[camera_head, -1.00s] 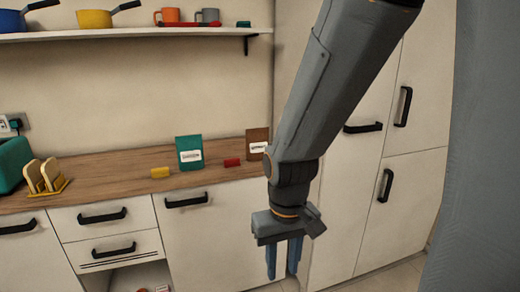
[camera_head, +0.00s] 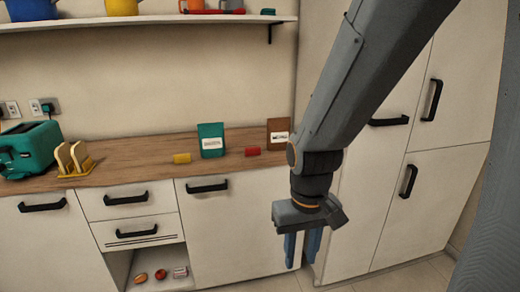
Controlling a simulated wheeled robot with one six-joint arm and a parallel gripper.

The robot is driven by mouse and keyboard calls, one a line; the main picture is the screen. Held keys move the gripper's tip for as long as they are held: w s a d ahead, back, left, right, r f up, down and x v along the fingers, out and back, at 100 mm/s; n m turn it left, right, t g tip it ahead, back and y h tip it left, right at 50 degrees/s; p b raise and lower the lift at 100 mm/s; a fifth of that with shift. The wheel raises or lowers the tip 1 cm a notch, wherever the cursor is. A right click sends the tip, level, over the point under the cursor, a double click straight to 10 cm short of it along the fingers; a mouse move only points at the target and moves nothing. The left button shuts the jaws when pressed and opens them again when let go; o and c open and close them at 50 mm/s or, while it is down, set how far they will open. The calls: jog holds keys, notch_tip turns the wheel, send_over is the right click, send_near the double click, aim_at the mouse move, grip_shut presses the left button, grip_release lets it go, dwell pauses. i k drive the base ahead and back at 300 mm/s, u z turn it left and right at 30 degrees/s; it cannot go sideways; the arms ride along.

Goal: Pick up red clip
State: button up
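A small red clip (camera_head: 252,152) lies on the wooden worktop (camera_head: 128,163), between a green bag and a brown bag. My gripper (camera_head: 302,250) hangs down in front of the cabinets, below worktop height in the picture and to the right of the clip. It is apart from the clip. Its two blue-grey fingers point down close together, seen at an angle, so the gap between them is hard to judge. Nothing shows between them.
A yellow clip (camera_head: 181,158), a green bag (camera_head: 211,140) and a brown bag (camera_head: 278,132) share the worktop. A toast rack (camera_head: 75,160) and a teal toaster (camera_head: 30,150) stand at left. A shelf (camera_head: 150,20) runs above. A tall cupboard (camera_head: 400,150) stands right.

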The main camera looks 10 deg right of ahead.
aim_at(251, 151)
jog(key=z, duration=0.05)
jog(key=i, duration=1.65)
jog(key=u, duration=0.05)
